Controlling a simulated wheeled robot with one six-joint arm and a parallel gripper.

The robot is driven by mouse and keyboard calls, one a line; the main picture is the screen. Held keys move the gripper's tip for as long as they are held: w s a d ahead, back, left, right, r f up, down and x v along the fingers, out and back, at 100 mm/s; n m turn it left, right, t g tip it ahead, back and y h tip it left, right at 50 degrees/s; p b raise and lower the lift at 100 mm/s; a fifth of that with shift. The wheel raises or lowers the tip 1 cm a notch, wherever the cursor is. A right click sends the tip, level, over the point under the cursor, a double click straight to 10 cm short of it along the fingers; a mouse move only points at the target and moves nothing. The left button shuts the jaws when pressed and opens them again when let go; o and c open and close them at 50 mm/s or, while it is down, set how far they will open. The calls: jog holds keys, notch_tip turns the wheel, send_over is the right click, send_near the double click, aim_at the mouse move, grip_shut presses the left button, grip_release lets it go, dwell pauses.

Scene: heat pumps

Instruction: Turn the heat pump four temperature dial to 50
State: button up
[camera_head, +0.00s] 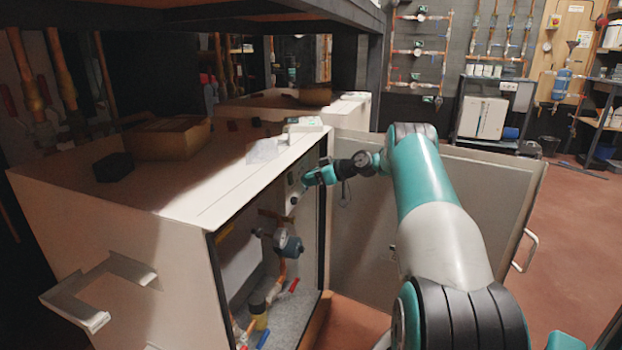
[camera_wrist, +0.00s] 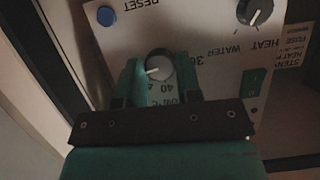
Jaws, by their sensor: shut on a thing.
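The temperature dial (camera_wrist: 160,66) is a small round knob on the white control panel (camera_wrist: 205,35), shown upside down in the wrist view. Its white pointer faces left in that view. Printed marks 30 and 40 with °C show beside it; no 50 can be read. My gripper (camera_wrist: 157,72) has its green fingers on either side of the dial, shut on it. In the head view my gripper (camera_head: 305,181) reaches the panel inside the open white heat pump cabinet (camera_head: 120,230). The dial is too small to make out there.
A blue RESET button (camera_wrist: 106,15) and a black HEAT/WATER knob (camera_wrist: 255,12) sit on the same panel. The open cabinet door (camera_head: 480,185) stands behind my arm. Red floor is free at right.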

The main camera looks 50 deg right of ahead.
jog(key=o, duration=0.9)
jog(key=shift+o, duration=0.2)
jog(key=p+v, duration=0.1)
jog(key=v, duration=0.6)
jog(key=shift+s+r+p, duration=0.15)
jog(key=shift+s+p, duration=0.05)
jog(key=shift+p, duration=0.1)
jog(key=shift+d, duration=0.1)
